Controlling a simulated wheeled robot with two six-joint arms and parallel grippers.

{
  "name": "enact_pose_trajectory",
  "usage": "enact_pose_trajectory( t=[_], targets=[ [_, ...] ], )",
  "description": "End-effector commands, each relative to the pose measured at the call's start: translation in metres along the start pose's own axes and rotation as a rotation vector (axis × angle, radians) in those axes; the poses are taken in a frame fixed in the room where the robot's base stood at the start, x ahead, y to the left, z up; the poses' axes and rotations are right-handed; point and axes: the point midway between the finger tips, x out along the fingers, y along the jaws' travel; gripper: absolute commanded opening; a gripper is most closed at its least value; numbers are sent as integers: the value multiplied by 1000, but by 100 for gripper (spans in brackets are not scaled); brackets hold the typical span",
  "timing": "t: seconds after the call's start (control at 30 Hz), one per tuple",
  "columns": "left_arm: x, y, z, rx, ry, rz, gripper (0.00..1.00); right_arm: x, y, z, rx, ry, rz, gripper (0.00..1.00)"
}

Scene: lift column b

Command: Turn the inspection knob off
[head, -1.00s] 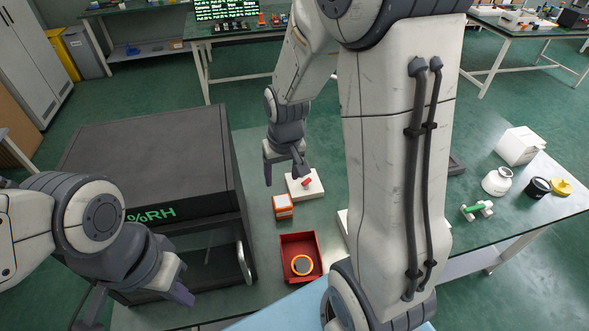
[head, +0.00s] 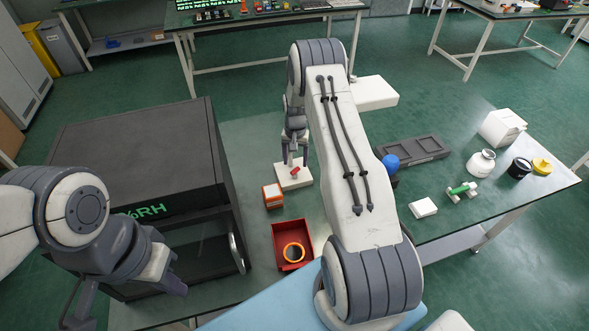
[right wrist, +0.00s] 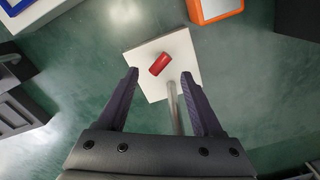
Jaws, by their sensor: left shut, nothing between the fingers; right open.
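A small red knob (head: 295,171) sits on a square white base (head: 289,183) on the green table in the head view. The red knob (right wrist: 159,64) lies slanted on the white base (right wrist: 185,45) in the right wrist view. My right gripper (head: 293,158) points down over the base, its fingers open on either side of the knob and apart from it (right wrist: 160,75). A pale rod (right wrist: 172,105) shows between the fingers; I cannot tell what it belongs to. My left gripper (head: 174,283) is shut and empty, in front of the dark cabinet at lower left.
An orange-and-white box (head: 273,195) and a red tray (head: 308,240) holding an orange-rimmed ring stand close in front of the base. The dark cabinet (head: 140,150) is on the left. A blue ball (head: 391,162) and green-handled fixture (head: 462,190) are on the right.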

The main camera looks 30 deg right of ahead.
Motion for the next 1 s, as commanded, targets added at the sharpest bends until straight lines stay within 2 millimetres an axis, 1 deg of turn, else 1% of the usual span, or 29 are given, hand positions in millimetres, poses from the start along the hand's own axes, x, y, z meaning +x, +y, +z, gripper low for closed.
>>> enact_pose_trajectory(
  t=[0.03,0.2,0.33,0.5,0.73,0.77,0.8,0.87,0.9,0.93,1.0],
  targets=[
    [-7,0,0,0,0,0,0,8,0,1,-1,-3,1,67],
    [-14,1,-1,-1,0,0,0,37,0,1,-2,-1,1,67],
    [-17,1,-1,-1,0,0,0,51,0,0,-2,0,0,67],
    [-18,1,-1,-1,0,0,0,59,0,0,-2,2,0,67],
    [-18,1,-1,-1,0,0,0,60,0,0,-1,2,-1,67],
    [-18,1,-1,-1,0,0,0,60,0,0,-1,2,-1,60],
    [-18,1,-1,-1,0,0,0,60,0,0,-1,2,-1,44],
    [-18,1,-1,-1,0,0,0,60,0,0,-1,2,-1,22],
    [-18,1,-1,-1,0,0,0,60,0,0,-1,2,-1,6],
    [-18,1,-1,-1,0,0,0,60,0,0,-1,2,-1,0],
    [-18,1,-1,-1,0,0,0,60,0,0,-2,2,0,0]
  ],
)
